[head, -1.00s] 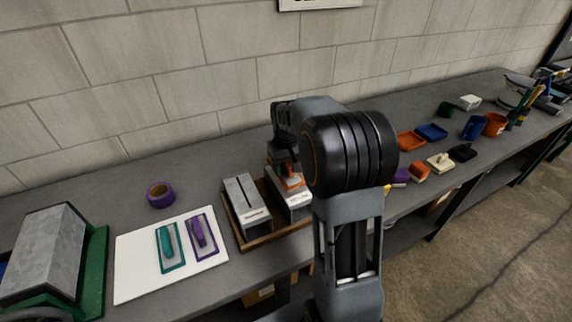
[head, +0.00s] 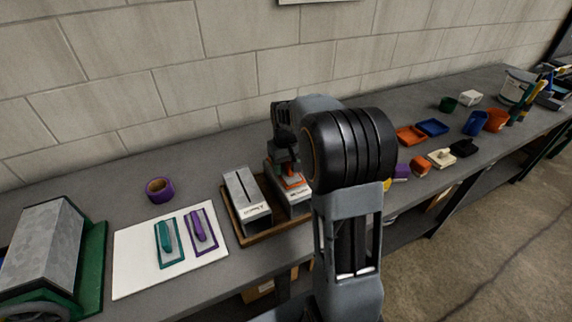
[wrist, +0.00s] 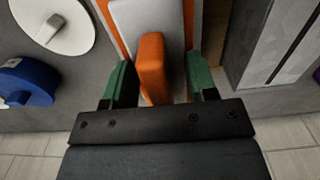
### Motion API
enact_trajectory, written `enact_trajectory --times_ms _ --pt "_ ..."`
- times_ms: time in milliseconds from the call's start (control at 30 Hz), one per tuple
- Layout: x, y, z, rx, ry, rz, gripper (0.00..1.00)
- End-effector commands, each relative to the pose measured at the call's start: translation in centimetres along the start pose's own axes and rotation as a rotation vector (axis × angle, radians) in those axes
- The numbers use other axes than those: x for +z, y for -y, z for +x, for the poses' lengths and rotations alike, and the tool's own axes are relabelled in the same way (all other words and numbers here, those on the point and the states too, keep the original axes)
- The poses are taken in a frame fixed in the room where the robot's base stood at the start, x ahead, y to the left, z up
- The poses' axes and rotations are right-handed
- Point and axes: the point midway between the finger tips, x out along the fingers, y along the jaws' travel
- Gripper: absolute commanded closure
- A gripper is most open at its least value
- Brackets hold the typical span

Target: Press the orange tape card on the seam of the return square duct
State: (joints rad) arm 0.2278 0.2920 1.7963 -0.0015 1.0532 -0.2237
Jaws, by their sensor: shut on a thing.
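The orange tape card has an orange block grip (wrist: 152,65) and a pale plate edged in orange in the wrist view. My gripper (wrist: 160,82) has its green-padded fingers on either side of this grip and is shut on it. In the head view the orange card (head: 292,181) is at the top of the right-hand pale square duct (head: 298,206), partly hidden by my arm. I cannot tell whether it touches the duct. The left-hand square duct (head: 246,198) stands beside it with a dark seam along its top. The duct labels are too small to read.
A wooden tray (head: 243,240) holds both ducts. To the left are a white board (head: 130,265) with teal and purple cards, a purple tape roll (head: 160,189) and a green stand (head: 93,262). Several small trays and blocks lie to the right. The block wall is behind.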

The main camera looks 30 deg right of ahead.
Motion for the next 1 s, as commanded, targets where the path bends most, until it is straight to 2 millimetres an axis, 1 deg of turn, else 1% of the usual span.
enact_trajectory --times_ms 567,1000 --pt "-0.01 -0.02 0.04 0.0 -0.001 0.0 0.67" --pt "0.0 -0.01 0.65 0.0 0.0 0.0 0.67"
